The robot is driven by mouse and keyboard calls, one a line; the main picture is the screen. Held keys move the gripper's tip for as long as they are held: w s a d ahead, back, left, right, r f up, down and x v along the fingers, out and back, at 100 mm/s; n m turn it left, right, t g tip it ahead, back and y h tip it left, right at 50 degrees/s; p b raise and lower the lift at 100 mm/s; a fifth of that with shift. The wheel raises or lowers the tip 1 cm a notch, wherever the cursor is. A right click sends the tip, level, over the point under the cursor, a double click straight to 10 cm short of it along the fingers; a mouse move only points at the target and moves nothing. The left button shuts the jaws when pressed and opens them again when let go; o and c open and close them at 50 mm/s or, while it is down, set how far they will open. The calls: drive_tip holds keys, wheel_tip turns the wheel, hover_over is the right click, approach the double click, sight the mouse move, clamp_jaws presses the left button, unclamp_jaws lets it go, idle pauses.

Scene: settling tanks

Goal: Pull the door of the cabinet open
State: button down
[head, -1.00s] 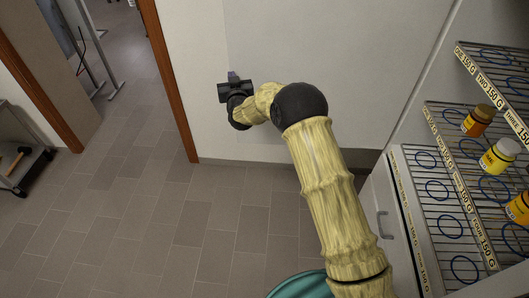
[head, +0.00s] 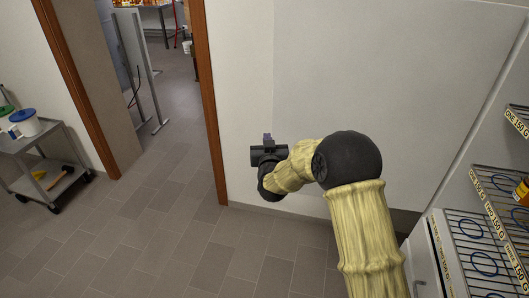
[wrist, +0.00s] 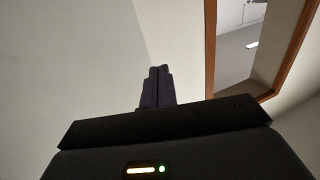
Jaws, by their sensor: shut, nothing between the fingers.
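The cabinet is a pale white unit (head: 424,262) at the lower right of the head view, below the wire racks. Its front is cut by the bottom edge, and only a small part of a grey handle (head: 418,289) shows there. The door looks shut, though little of it is visible. My gripper (head: 267,138) is in front of the pale wall, well to the left of the cabinet and apart from it. In the wrist view its dark fingers (wrist: 159,74) are together with nothing between them. The cabinet is not in the wrist view.
Wire racks (head: 487,215) with blue rings and a bottle stand at the right. A doorway with a brown frame (head: 210,110) opens at the left. A grey cart (head: 42,160) with containers stands at the far left. The tiled floor between is clear.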

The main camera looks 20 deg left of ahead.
drive_tip(key=s, duration=0.4)
drive_tip(key=shift+d+b, duration=0.2)
drive_tip(key=shift+b, duration=0.2)
drive_tip(key=s+d+f+m+g+h+p, duration=0.1)
drive_tip(key=s+d+g+h, duration=0.15)
drive_tip(key=d, duration=0.85)
drive_tip(key=s+d+f+g+h, duration=0.1)
drive_tip(key=s+d+g, duration=0.25)
drive_tip(key=d, duration=0.65)
drive_tip(key=s+d+f+m+g+h, duration=0.1)
drive_tip(key=s+d+g, duration=0.3)
drive_tip(key=s+d, duration=0.4)
drive_tip(key=s+d+m+g+h+p, duration=0.1)
drive_tip(key=s+d+g, duration=0.3)
drive_tip(key=s+d, duration=0.5)
drive_tip(key=s+m+h, duration=0.1)
drive_tip(key=s, duration=0.3)
drive_tip(key=shift+s+f, duration=0.15)
drive_tip(key=shift+f, duration=0.25)
drive_tip(key=shift+d, duration=0.1)
